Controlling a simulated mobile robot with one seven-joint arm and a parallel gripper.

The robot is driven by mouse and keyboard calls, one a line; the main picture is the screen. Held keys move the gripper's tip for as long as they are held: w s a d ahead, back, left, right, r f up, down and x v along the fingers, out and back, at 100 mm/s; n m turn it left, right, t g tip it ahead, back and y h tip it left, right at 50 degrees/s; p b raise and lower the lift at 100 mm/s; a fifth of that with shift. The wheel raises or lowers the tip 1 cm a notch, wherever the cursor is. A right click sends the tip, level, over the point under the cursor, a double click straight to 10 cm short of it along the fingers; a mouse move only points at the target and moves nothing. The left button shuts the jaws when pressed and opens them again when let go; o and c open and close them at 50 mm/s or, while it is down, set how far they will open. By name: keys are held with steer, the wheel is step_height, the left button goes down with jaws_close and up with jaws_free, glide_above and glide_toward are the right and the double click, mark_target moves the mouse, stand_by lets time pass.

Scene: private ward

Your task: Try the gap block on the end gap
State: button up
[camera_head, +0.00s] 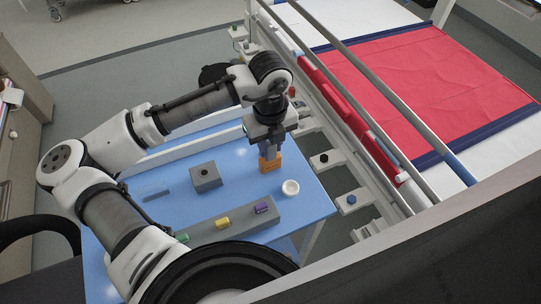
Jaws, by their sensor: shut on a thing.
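An orange block (271,163), which looks like the gap block, is at the right part of the blue table, with small dark marks on its face. My gripper (270,151) points down over it and is shut on its upper part. The block is upright. I cannot tell whether its bottom touches the table. The hospital bed's side rails (345,110) run along the right of the table, with gaps between the bars. Which of them is the end gap I cannot tell.
On the blue table (310,190) are a grey block with a dark knob (206,177), a white cup (290,188) and a long grey holder (268,219) with green, yellow and purple pieces. A dark panel (440,255) blocks the lower right.

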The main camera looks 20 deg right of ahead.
jaws_close()
steer(key=shift+r, duration=0.15)
steer(key=shift+r+p, duration=3.05)
steer(key=shift+r, duration=0.35)
